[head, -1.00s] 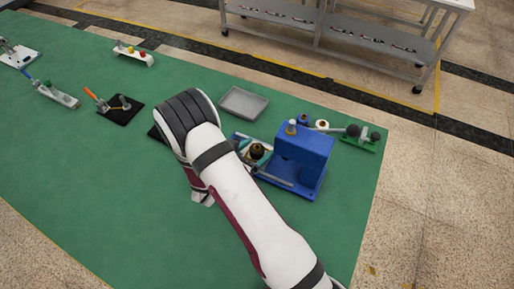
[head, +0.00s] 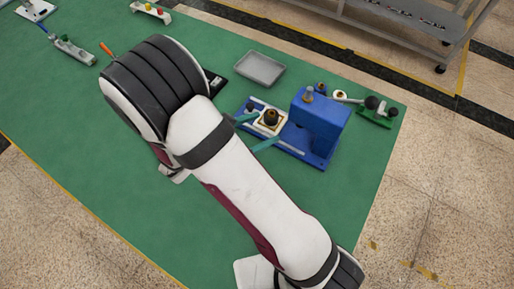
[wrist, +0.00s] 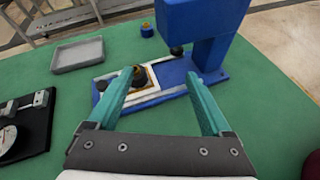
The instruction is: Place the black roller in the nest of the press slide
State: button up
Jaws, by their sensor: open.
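The black roller (head: 271,117) stands upright on the pale, brown-edged plate of the press slide (head: 257,103). It looks seated in the nest, but the wrist view does not show its base clearly. In the wrist view my gripper (wrist: 158,73) has clear space between the roller and the right finger. The blue press (head: 321,115) stands right of the slide.
A grey tray (head: 260,68) lies behind the slide. A green-based fixture with a black knob (head: 378,108) stands right of the press. A black board (wrist: 22,130) lies left in the wrist view. The green mat left of my arm is mostly clear.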

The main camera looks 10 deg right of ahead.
jog(key=s+d+r+m+g+y, duration=0.2)
jog(key=s+d+r+m+g, duration=0.45)
jog(key=s+m, duration=0.55)
jog(key=s+a+r+m+y, duration=0.5)
jog(key=s+a+m+y, duration=0.4)
jog(key=m, duration=0.6)
jog(key=shift+a+y, duration=0.5)
jog(key=shift+y, duration=0.7)
jog(key=shift+w, duration=0.1)
